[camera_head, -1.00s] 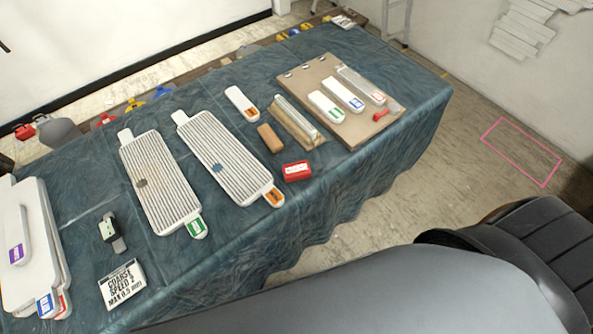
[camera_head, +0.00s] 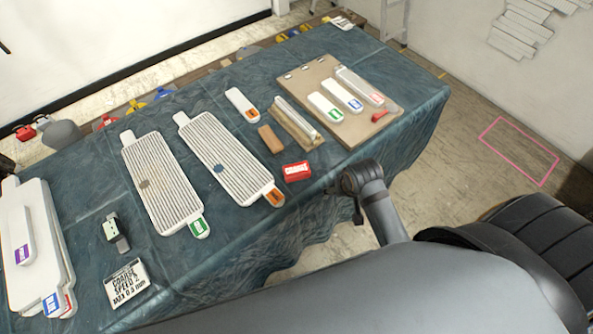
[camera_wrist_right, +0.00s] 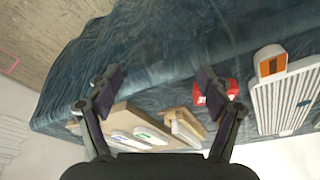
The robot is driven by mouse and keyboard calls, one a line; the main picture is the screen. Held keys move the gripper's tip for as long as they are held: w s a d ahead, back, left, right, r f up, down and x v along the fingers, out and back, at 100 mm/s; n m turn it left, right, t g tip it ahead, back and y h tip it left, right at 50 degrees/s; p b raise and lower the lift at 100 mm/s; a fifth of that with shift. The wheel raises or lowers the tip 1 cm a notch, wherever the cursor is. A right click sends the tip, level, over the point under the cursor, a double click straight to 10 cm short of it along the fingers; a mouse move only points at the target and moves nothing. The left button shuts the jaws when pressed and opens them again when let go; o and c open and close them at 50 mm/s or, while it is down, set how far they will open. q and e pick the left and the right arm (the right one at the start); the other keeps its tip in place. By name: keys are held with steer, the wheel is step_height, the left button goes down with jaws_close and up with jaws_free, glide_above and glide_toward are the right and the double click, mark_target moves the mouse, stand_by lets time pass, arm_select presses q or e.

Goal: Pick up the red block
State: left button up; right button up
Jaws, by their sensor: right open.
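The red block (camera_head: 296,171) with white lettering lies on the blue-green cloth near the table's front edge. It also shows in the right wrist view (camera_wrist_right: 232,87), right of centre and partly hidden behind a finger. My right gripper (camera_head: 347,188) is to the right of the block at the table's front edge, apart from it. In the wrist view my right gripper (camera_wrist_right: 158,86) has its fingers spread wide with nothing between them, only cloth beyond. My left gripper is not in view.
Two ribbed white boards (camera_head: 163,187) lie left of the block. A brown block (camera_head: 271,138) and a wooden holder (camera_head: 299,128) lie behind it. A board with labelled strips (camera_head: 298,75) and a small red item (camera_head: 380,116) is at the right. Bare cloth surrounds the block's front.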

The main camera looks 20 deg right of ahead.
steer(key=w+a+r+m+g+y, duration=0.1)
steer(key=w+a+m, duration=0.2)
steer(key=w+m, duration=0.55)
steer(key=m+g+y, duration=0.1)
steer(key=m+g, duration=0.1)
steer(key=m, duration=0.6)
glide_toward(297, 169)
steer(key=f, duration=0.4)
steer(key=shift+w+a+f+p, duration=0.1)
steer(key=shift+a+f+p, duration=0.4)
steer(key=shift+f+p, duration=0.05)
steer(key=shift+f, duration=1.15)
steer(key=shift+a+f+p, duration=0.15)
steer(key=shift+f+p, duration=0.05)
steer(key=shift+f, duration=1.2)
steer(key=shift+r, duration=0.1)
steer(key=c, duration=1.4)
